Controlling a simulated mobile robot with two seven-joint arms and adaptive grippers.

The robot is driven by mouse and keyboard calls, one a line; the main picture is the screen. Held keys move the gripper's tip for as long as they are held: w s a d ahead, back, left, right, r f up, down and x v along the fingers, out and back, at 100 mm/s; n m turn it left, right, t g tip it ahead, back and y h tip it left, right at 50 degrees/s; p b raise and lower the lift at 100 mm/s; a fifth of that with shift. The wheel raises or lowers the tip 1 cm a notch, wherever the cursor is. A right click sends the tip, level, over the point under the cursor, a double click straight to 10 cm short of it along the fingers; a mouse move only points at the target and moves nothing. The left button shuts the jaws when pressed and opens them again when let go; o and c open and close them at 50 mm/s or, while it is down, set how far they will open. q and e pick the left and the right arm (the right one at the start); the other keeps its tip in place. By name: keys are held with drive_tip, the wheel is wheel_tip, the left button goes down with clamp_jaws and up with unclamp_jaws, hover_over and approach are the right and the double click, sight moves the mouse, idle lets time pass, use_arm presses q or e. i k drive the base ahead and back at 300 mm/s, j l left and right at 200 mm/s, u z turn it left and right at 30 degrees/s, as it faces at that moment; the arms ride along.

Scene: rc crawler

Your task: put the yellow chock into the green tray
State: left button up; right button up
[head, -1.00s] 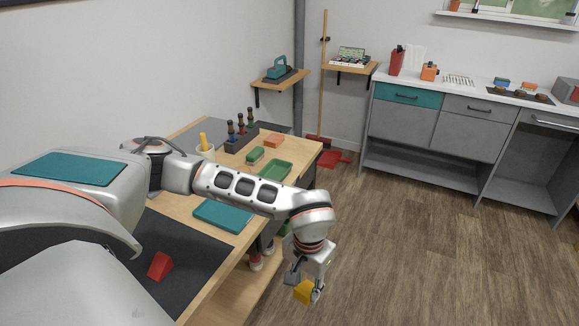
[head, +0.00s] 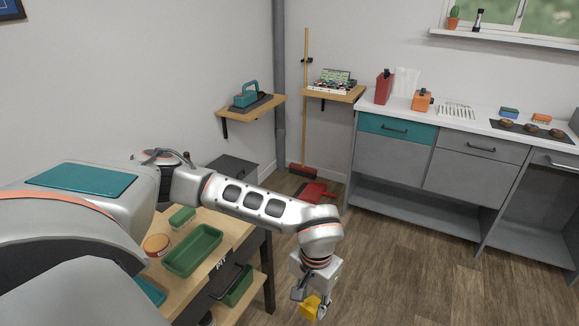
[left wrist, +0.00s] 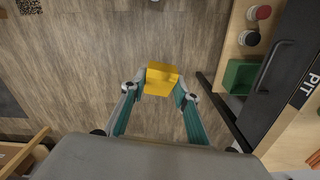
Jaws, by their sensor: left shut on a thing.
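My left gripper (head: 309,303) is shut on the yellow chock (head: 312,306) and holds it over the floor, to the right of the wooden workbench. In the left wrist view the chock (left wrist: 162,79) sits between the two fingertips (left wrist: 160,88). The green tray (head: 193,250) lies on the workbench top, left of the gripper; its visible inside looks empty. My right gripper is not in view.
A green bin (head: 237,287) sits on the bench's lower shelf (head: 250,297). Grey cabinets (head: 395,150) stand at the back right. The floor (head: 430,270) between is clear.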

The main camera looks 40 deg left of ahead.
sight(186, 262)
drive_tip(key=i, duration=1.25)
drive_tip(key=i+u, duration=0.3)
drive_tip(key=i+l+u, duration=0.3)
drive_tip(key=i, duration=0.2)
drive_tip(key=j+u, duration=0.1)
drive_tip(key=u, duration=2.6)
